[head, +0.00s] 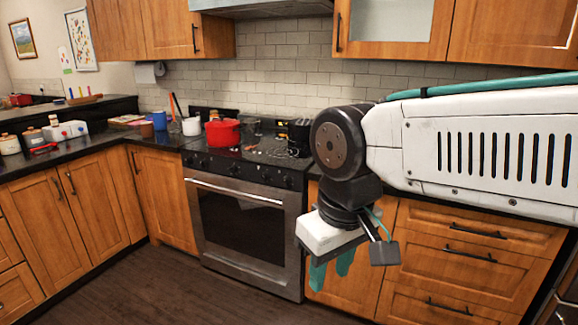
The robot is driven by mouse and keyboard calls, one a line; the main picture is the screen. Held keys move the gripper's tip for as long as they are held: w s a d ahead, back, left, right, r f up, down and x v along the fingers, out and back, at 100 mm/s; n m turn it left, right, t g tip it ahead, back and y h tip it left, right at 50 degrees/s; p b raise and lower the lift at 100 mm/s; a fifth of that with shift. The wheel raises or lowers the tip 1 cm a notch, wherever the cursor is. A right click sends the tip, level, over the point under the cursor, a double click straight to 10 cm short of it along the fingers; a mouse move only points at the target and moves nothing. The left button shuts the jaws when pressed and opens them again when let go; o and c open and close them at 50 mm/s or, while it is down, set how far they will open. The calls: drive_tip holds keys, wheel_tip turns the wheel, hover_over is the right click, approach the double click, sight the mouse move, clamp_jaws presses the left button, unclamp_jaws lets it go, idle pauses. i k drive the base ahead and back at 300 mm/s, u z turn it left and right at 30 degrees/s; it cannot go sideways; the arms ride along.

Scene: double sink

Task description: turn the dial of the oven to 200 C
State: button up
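The oven (242,228) stands in the middle of the head view, with a steel front, a dark window and a long bar handle (235,190). Its door is shut. A row of several dark dials (235,170) runs along the front panel above the handle. Their markings are too small to read. My gripper (331,268) hangs to the right of the oven, pointing down in front of the wooden cabinets. Its two teal fingers are apart, with nothing seen between them. It is lower than the dials and touches none of them.
A red pot (223,132) sits on the stove top. A dark counter (75,142) on the left holds jars and small items. Wooden drawers (470,265) are at the right, behind my arm. The floor (190,290) in front of the oven is clear.

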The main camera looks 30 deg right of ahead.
sight(233, 170)
drive_tip(key=z, duration=0.55)
drive_tip(key=i, duration=2)
drive_tip(key=u, duration=0.4)
